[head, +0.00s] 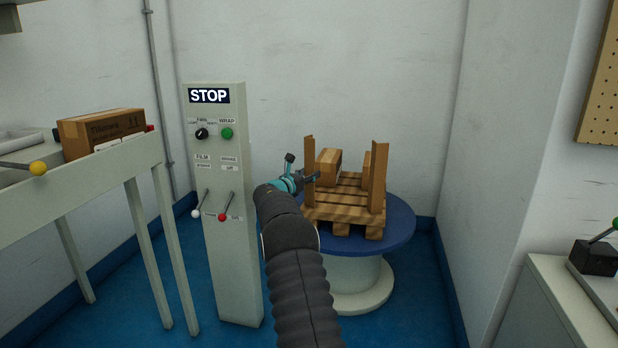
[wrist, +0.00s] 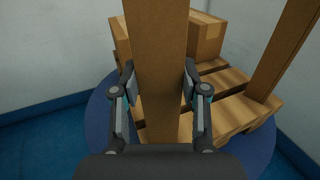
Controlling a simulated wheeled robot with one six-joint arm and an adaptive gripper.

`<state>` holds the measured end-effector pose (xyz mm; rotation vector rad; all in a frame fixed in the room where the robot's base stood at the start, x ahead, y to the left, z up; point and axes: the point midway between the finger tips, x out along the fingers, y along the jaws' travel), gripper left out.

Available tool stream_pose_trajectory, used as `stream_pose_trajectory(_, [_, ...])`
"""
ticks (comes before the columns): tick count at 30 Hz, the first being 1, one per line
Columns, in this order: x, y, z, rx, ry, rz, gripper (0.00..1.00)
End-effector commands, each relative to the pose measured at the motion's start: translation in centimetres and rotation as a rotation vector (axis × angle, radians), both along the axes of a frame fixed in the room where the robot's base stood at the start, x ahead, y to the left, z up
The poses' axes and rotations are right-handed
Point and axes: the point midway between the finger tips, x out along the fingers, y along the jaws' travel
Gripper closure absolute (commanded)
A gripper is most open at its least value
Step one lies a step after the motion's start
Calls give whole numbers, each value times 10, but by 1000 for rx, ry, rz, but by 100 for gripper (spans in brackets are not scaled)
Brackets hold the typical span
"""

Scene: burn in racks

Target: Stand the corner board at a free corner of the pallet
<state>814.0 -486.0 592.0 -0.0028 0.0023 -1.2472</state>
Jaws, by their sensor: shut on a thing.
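My gripper (wrist: 158,88) is shut on a tall brown corner board (wrist: 158,45), with one finger on each side. In the head view this board (head: 309,152) is upright at the left side of the wooden pallet (head: 345,213), by its near left corner. I cannot tell whether its foot bears on anything. A second corner board (head: 378,178) stands at the pallet's near right corner and also shows at the right of the wrist view (wrist: 282,50). A carton (head: 330,164) sits on the pallet behind the held board, and another (head: 367,164) is partly hidden by the right board.
The pallet rests on a round blue turntable (head: 400,225). A grey control post (head: 222,265) with levers stands left of my arm. A bench (head: 120,165) with a carton (head: 100,135) is at the left. A cabinet (head: 545,310) stands at the right. Walls close off the back.

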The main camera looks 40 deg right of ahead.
Motion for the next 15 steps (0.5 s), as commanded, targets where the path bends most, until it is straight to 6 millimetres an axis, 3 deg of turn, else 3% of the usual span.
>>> stream_pose_trajectory(11, [0,0,-4,0,-2,0,97])
stream_pose_trajectory(12, [0,0,-3,0,-2,0,49])
stream_pose_trajectory(14, [0,0,-3,0,-2,0,34])
stream_pose_trajectory(15, [0,0,-3,0,-2,0,31])
